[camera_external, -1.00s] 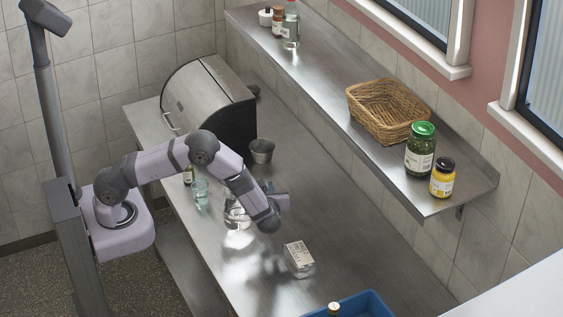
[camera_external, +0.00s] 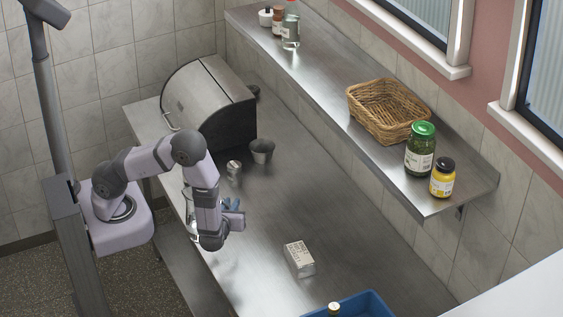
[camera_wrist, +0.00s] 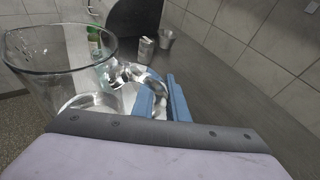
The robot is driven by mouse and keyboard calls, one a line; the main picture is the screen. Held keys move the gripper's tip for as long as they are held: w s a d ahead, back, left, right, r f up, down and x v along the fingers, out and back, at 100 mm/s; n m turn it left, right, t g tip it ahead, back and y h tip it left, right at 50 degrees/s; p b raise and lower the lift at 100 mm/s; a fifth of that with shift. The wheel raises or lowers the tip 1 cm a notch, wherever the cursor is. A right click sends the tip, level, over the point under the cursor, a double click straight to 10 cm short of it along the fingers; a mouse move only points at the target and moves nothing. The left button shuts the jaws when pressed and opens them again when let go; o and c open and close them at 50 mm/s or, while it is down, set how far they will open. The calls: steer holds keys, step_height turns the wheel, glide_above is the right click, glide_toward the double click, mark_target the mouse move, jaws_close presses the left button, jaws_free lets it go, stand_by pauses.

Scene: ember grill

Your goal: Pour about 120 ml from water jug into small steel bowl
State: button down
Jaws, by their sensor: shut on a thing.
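The water jug (camera_wrist: 45,75) is a clear glass vessel with a wide round rim, at the left of the wrist view. My gripper (camera_wrist: 165,100) has its blue fingers shut on the jug's handle. In the external view the jug (camera_external: 191,217) is mostly hidden behind my wrist, near the counter's front edge, with my gripper (camera_external: 232,204) to its right. A small flared steel vessel (camera_external: 262,149), which looks like the small steel bowl, stands open on the counter near the bread bin, apart from the jug. It also shows in the wrist view (camera_wrist: 166,38). The water level is unclear.
A small can (camera_external: 234,168) stands beside the steel vessel. A bread bin (camera_external: 208,100) is behind them. A green-topped bottle (camera_wrist: 94,38) and a glass (camera_wrist: 103,68) stand beyond the jug.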

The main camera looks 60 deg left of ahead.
steer(key=w+a+r+n+g+b, duration=0.1)
steer(key=w+a+b, duration=0.3)
steer(key=w+b, duration=0.5)
steer(key=w+a+r+y+b, duration=0.1)
steer(key=w+a+b, duration=0.3)
steer(key=w+b, duration=0.6)
steer(key=w+a+r+n+g+b, duration=0.1)
steer(key=w+a+b, duration=0.45)
steer(key=b, duration=0.65)
steer(key=w+d+f+m+t+h+b, duration=0.3)
steer(key=w+f+m+t+h+b, duration=0.1)
steer(key=w+m+t+h+b, duration=0.3)
steer(key=shift+w+d+m+t+h, duration=0.4)
steer(key=shift+w+m+h, duration=0.9)
steer(key=shift+m, duration=0.3)
steer(key=shift+w+f, duration=0.1)
steer(key=shift+w, duration=0.05)
